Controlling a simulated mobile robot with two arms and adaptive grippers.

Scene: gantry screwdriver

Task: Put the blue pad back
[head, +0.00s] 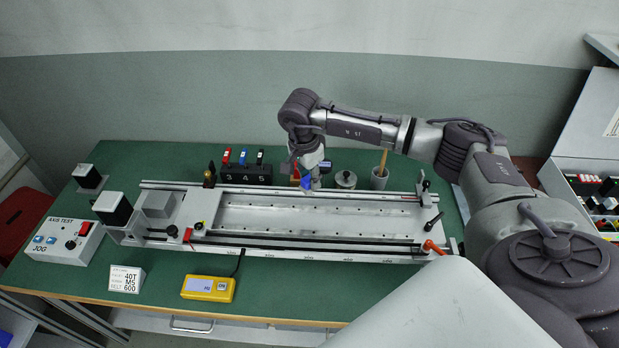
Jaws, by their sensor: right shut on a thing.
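A small blue pad (306,183) shows at the fingertips of my right gripper (309,179), which points down over the back rail of the gantry (320,214). The gripper is shut on the pad; the fingers hide part of it. I cannot tell whether the pad touches the gantry or hangs just above it. My left gripper is not in view.
Behind the gantry stand a black block (246,175) with several coloured tools, a round metal part (345,180) and a grey cup (380,178). A yellow meter (208,288), a white card (126,279) and the jog box (66,241) stand in front and left.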

